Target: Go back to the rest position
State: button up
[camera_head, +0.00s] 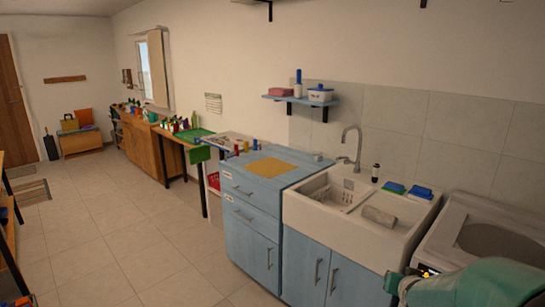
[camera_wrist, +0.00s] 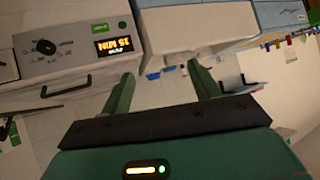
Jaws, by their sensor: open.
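My gripper (camera_wrist: 162,82) shows in the wrist view with its two green fingers wide apart and nothing between them. The wrist view is tilted; beyond the fingers are the white sink front and an appliance panel (camera_wrist: 75,45) with a knob, a dark handle and a lit display. In the head view, part of my green arm is at the lower right corner; the fingers cannot be made out there.
A tap (camera_head: 351,148) rises behind the sink. Blue-and-green sponges (camera_head: 407,190) lie on its right edge. A white appliance (camera_head: 485,225) is at the right. A blue shelf (camera_head: 300,98) hangs on the wall. The tiled floor (camera_head: 130,240) at the left is largely clear.

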jog(key=s+a+r+n+g+y, duration=0.1)
jog(key=s+a+r+n, duration=0.1)
jog(key=s+a+r, duration=0.4)
jog(key=s+a+r+n+g+y, duration=0.15)
jog(key=s+a, duration=0.25)
jog(key=a, duration=0.4)
jog(key=s+a+r+n+g, duration=0.1)
jog(key=s+a, duration=0.2)
jog(key=s, duration=0.3)
jog(key=s+a+r+n+g+y, duration=0.1)
jog(key=s+a, duration=0.2)
jog(key=s, duration=0.4)
jog(key=shift+a+r, duration=0.3)
jog(key=shift+r, duration=0.05)
jog(key=shift+y, duration=0.25)
jog(key=shift+c, duration=0.2)
